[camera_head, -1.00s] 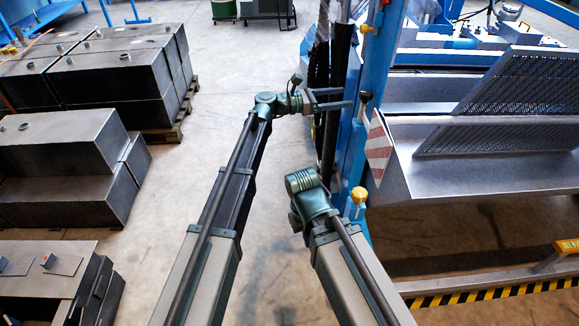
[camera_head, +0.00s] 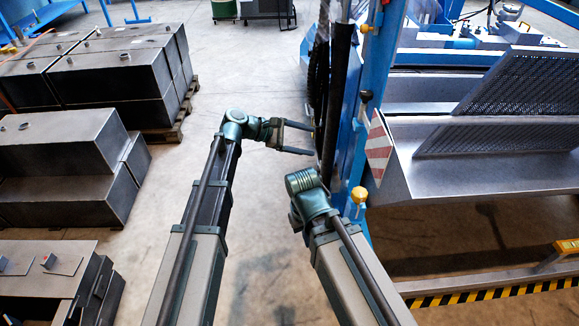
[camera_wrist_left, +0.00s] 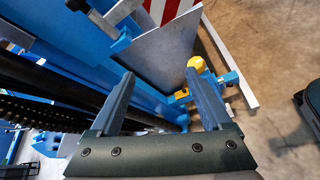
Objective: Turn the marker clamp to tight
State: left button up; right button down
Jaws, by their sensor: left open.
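A red-and-white striped marker plate (camera_head: 378,148) sits on the side of the blue post (camera_head: 353,150). A small lever with a dark knob (camera_head: 366,97) is just above it; it looks like the marker clamp, but I cannot be sure. In the left wrist view the stripes (camera_wrist_left: 172,10) are at the top, and a dark-knobbed lever (camera_wrist_left: 78,5) is at the upper left. My left gripper (camera_head: 312,140) is open and empty, left of the post and apart from the plate. Its fingers (camera_wrist_left: 160,77) frame the grey panel. My right arm shows, but its gripper fingers do not.
A yellow knob (camera_head: 360,195) is low on the post, and another (camera_head: 367,28) is higher up. Dark hoses (camera_head: 334,95) run along the post's left side. A metal trough (camera_head: 480,160) is at the right. Grey metal boxes (camera_head: 55,190) stand left. The floor between is clear.

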pick_arm(q)
jog(key=s+a+f+m+y, duration=0.3)
jog(key=s+a+f+m, duration=0.1)
jog(key=s+a+f, duration=0.1)
jog(key=shift+s+f+y, duration=0.2)
jog(key=shift+f+y, duration=0.1)
jog(key=shift+f, duration=0.05)
jog(key=shift+r, duration=0.1)
